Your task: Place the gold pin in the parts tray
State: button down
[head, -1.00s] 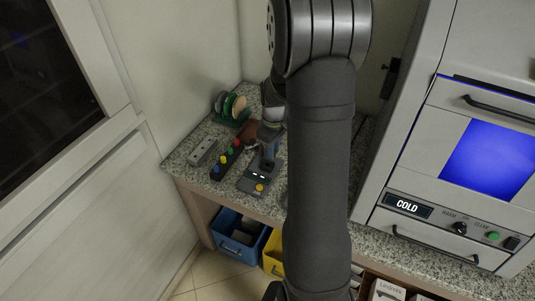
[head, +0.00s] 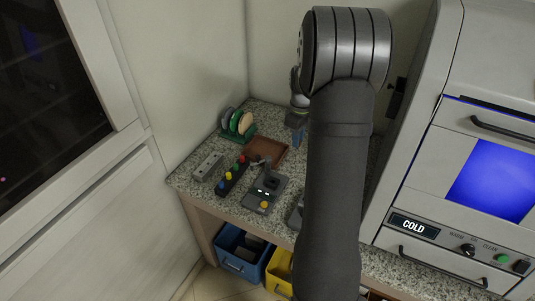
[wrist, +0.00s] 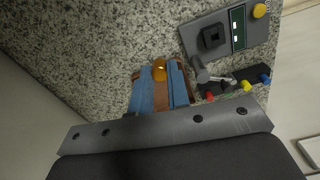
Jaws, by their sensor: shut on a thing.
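The gold pin (wrist: 159,69) shows in the wrist view at the tips of my gripper (wrist: 161,80), between its two blue fingers. My gripper is shut on it. In the head view my gripper (head: 298,138) is above the granite counter, to the right of the brown parts tray (head: 280,151); the pin cannot be made out there. The tray looks flat and empty where it shows. Brown also shows around the fingers in the wrist view, but I cannot tell how much of it is the tray.
A grey device (head: 264,194) with a small display and yellow button stands in front of the tray. Left of it are a dark strip with coloured knobs (head: 232,177) and a grey block (head: 207,166). A green rack (head: 236,134) holds discs behind. A large machine (head: 450,200) stands right.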

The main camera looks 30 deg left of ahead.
jog(key=w+a, duration=0.2)
jog(key=a, duration=0.1)
send_over(262, 157)
notch_tip(262, 157, down, 8)
jog(key=shift+s+d+r, duration=0.1)
jog(key=shift+r, duration=0.15)
jog(key=shift+f, duration=2)
jog(key=shift+f, duration=0.1)
jog(key=c, duration=1.8)
grip_release()
jog(key=shift+f, duration=0.1)
jog(key=o, duration=0.4)
jog(key=shift+o, duration=0.2)
notch_tip(262, 157, up, 12)
jog(key=shift+r, duration=0.2)
